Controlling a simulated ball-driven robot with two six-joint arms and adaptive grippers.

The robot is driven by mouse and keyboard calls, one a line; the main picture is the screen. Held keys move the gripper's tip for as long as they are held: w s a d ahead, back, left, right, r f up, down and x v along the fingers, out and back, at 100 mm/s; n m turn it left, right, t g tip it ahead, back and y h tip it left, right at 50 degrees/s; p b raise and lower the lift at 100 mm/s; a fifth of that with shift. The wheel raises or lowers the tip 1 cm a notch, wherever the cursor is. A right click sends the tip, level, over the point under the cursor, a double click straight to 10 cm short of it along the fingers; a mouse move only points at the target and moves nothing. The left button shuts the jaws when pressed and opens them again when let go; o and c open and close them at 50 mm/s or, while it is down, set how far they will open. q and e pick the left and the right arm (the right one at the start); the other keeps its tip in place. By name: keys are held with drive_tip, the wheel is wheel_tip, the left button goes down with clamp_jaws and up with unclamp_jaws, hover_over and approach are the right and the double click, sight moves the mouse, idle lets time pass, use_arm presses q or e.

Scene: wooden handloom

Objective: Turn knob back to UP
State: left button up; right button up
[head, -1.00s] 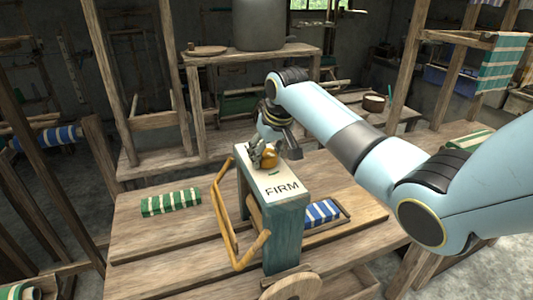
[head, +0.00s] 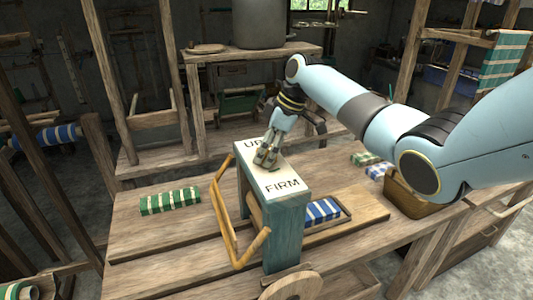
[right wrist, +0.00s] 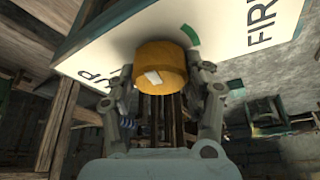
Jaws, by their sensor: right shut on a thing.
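The yellow knob (right wrist: 160,66) sits on the white top of the teal post (head: 287,222). In the right wrist view it carries a pale mark on its face. My right gripper (head: 266,156) has its fingers on both sides of the knob, shut on it; in the right wrist view the fingers (right wrist: 160,84) flank it left and right. The UP label (head: 251,144) is at the far end of the top, partly covered, and the FIRM label (head: 283,185) is at the near end. A green mark (right wrist: 190,34) lies beside the knob on the FIRM side. In the head view the fingers hide most of the knob.
A bent wooden handle (head: 229,222) stands left of the post. A green striped cloth (head: 170,201) lies on the table at left, a blue striped one (head: 322,211) in a tray right of the post. A brown basket (head: 412,197) stands under my right arm.

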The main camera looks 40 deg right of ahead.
drive_tip(key=n+b, duration=0.2)
drive_tip(key=n, duration=0.1)
drive_tip(key=shift+f+g+y, duration=0.1)
drive_tip(key=shift+g+y, duration=0.2)
drive_tip(key=shift+g, duration=0.1)
drive_tip(key=n+g+b, duration=0.1)
drive_tip(key=n+b, duration=0.2)
drive_tip(key=shift+n+y, duration=0.3)
drive_tip(key=n+g+b, duration=0.2)
drive_tip(key=n+b, duration=0.2)
drive_tip(key=n+g+b, duration=0.1)
drive_tip(key=n+b, duration=0.1)
drive_tip(key=n, duration=0.1)
drive_tip(key=n+g+h+b, duration=0.1)
drive_tip(key=n, duration=0.1)
drive_tip(key=shift+n, duration=0.4)
drive_tip(key=shift+n+g+h+b, duration=0.55)
drive_tip(key=shift+n+b, duration=0.2)
drive_tip(key=shift+n, duration=1.05)
